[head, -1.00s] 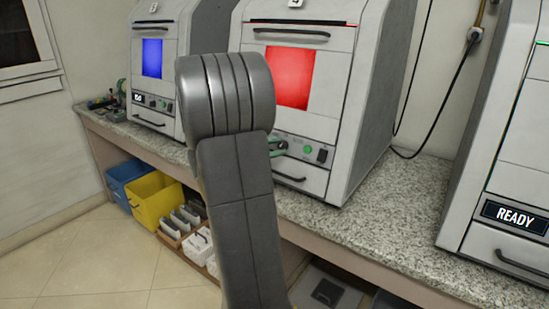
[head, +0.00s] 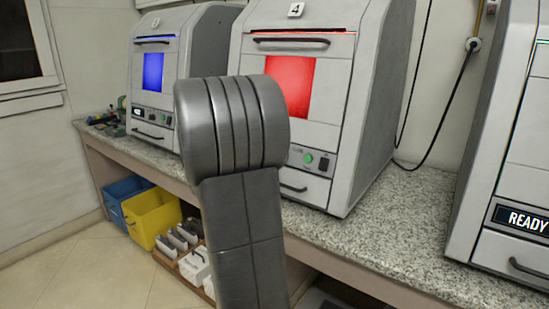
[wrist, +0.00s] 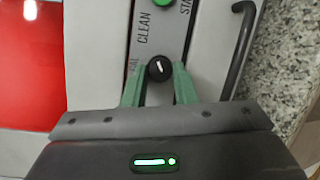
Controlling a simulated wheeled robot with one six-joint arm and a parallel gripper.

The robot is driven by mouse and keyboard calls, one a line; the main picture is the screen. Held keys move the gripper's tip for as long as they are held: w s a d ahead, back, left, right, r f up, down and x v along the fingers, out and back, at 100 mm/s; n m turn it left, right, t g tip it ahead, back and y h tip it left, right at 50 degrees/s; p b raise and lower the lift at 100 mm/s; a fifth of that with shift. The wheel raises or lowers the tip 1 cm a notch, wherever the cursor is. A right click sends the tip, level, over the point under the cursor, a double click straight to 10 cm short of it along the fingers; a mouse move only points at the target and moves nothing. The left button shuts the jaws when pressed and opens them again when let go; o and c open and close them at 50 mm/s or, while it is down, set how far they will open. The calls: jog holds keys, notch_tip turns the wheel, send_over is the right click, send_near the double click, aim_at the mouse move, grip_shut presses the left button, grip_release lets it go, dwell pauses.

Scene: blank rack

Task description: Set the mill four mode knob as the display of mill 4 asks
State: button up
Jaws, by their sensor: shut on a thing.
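Mill 4 (head: 340,130) has a "4" tag on top and a glowing red window (head: 290,85). In the wrist view its mode knob (wrist: 158,68) is small, round and black with a short white mark pointing up and slightly left in the picture. My gripper (wrist: 158,76) has green fingers, one on each side of the knob, and is shut on it. The word "CLEAN" is printed just above the knob; a label ending in "AL" is partly hidden by the left finger. In the head view my arm hides the gripper, the knob and the mill's display.
A green button (head: 307,158) and a black switch (head: 324,164) sit beside the knob's place, above a drawer handle (head: 293,188). Another mill with a blue window (head: 153,71) stands left; one at right shows "READY" (head: 525,219). The granite counter (head: 410,215) between is clear.

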jog(key=shift+f, duration=0.1)
jog(key=o, duration=1)
jog(key=shift+s+a+r, duration=0.2)
jog(key=shift+s+a, duration=0.05)
jog(key=shift+a, duration=0.05)
jog(key=p+v, duration=0.2)
jog(key=v, duration=1.1)
jog(key=shift+w, duration=0.15)
